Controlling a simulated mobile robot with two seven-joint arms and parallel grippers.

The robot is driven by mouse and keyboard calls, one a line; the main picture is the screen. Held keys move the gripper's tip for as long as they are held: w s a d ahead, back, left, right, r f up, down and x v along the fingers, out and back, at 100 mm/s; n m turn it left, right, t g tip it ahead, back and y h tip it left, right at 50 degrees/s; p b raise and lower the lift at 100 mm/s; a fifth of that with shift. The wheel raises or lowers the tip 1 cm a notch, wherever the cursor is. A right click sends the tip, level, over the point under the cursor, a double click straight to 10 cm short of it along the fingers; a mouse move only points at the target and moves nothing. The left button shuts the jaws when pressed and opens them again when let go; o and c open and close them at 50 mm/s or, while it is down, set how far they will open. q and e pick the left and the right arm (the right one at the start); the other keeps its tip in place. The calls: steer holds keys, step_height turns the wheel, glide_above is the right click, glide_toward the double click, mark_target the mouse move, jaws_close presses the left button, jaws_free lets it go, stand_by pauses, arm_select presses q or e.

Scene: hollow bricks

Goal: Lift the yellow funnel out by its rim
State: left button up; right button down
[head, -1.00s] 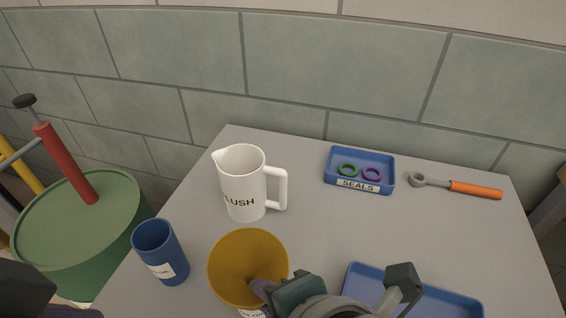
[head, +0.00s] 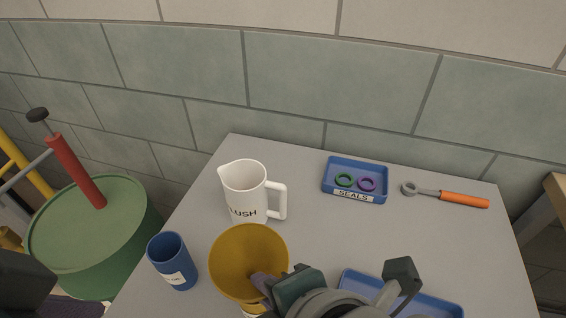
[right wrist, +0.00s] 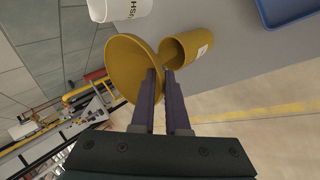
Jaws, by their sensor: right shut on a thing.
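The yellow funnel (head: 232,262) is at the front of the table in the head view, its wide mouth facing up. My right gripper (head: 262,282) is shut on the funnel's rim on its near right side. In the right wrist view the funnel (right wrist: 122,65) is at the tips of my right fingers (right wrist: 160,78). A yellow labelled cup (right wrist: 197,45) is just below it, its mouth towards the funnel's narrow end.
A blue labelled cup (head: 172,262) stands left of the funnel and a white jug (head: 244,195) behind it. A blue seals tray (head: 335,185) with two rings and an orange-handled wrench (head: 463,200) lie further back. Another blue tray (head: 430,305) is at the front right.

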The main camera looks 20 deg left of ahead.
steer(key=shift+r+p, duration=1.5)
steer(key=shift+r, duration=0.2)
